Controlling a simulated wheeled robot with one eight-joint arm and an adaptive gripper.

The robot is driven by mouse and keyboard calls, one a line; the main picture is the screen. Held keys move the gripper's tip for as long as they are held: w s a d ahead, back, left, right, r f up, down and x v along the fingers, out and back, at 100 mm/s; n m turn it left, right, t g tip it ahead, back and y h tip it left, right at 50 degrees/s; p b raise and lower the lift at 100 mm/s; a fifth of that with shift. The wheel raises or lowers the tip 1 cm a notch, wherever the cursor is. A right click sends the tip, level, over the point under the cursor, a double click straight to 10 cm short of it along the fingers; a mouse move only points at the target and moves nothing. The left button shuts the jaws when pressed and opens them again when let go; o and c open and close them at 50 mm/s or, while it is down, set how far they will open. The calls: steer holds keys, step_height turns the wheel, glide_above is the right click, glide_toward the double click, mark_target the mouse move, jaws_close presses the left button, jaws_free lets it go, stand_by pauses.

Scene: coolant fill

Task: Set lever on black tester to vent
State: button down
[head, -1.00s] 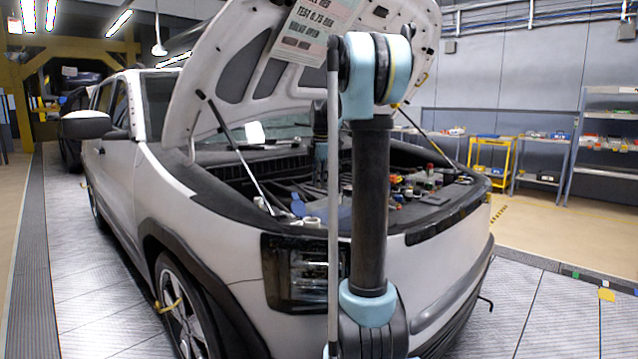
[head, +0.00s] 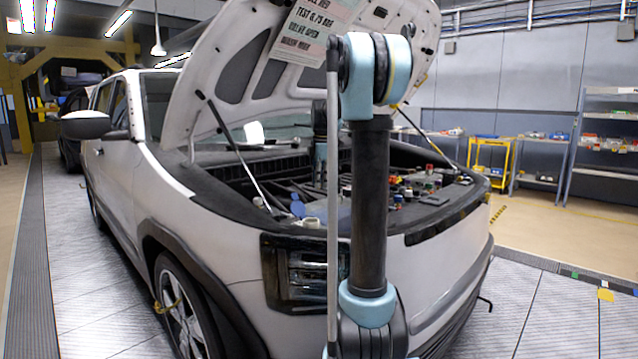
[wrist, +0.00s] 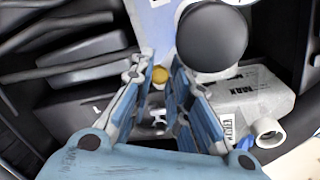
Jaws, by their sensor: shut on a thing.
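In the wrist view my gripper (wrist: 160,80) has its two blue-grey fingers around a small round yellow piece (wrist: 159,75) at the fingertips, and is shut on it. I cannot tell whether this is the tester's lever. A round black part (wrist: 212,37) stands just beyond and right of the fingertips; it may be the black tester, but no lever marking or vent label can be read. In the head view my arm's end reaches down into the engine bay, and my own arm hides part of the area around it.
A grey-white reservoir marked MAX (wrist: 250,95) and a white open spout (wrist: 268,132) lie close right of the fingers. Dark hoses (wrist: 60,75) run at left. The raised hood (head: 250,80) hangs above the bay, with a prop rod (head: 240,155) left of my arm.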

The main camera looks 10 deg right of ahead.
steer(key=shift+d, duration=0.15)
steer(key=c, duration=1.5)
jaws_free()
steer(key=shift+w+f, duration=0.1)
steer(key=r, duration=0.4)
steer(key=s+r, duration=0.1)
steer(key=r, duration=0.7)
steer(key=shift+s, duration=0.4)
steer(key=shift+f, duration=0.1)
